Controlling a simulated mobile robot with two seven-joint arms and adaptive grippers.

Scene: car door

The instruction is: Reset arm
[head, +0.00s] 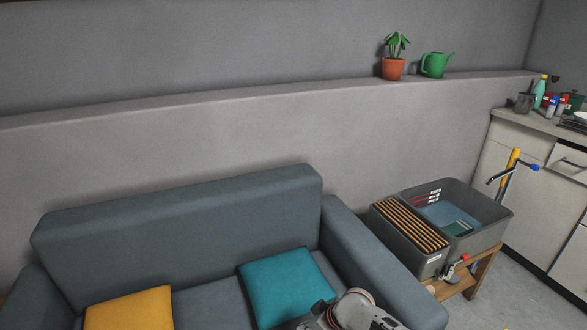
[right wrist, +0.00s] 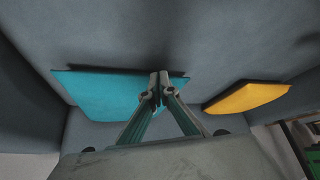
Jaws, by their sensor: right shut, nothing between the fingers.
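My right gripper (right wrist: 160,90) shows in the right wrist view with its two fingertips together and nothing between them. It appears in front of a grey-blue sofa (head: 190,225), with a teal cushion (right wrist: 95,92) behind its fingers and a yellow cushion (right wrist: 246,97) to the right. In the head view a grey part of my arm shows at the bottom edge, over the sofa's right seat; its fingers cannot be made out there. The teal cushion (head: 285,285) and the yellow cushion (head: 130,310) lie on the sofa. My left gripper is not in view. No car door shows.
Right of the sofa, a grey bin (head: 455,205) and a slotted box (head: 408,235) sit on a wooden stand (head: 480,275). A potted plant (head: 393,68) and a green watering can (head: 435,65) stand on the wall ledge. A kitchen counter (head: 530,120) is at far right.

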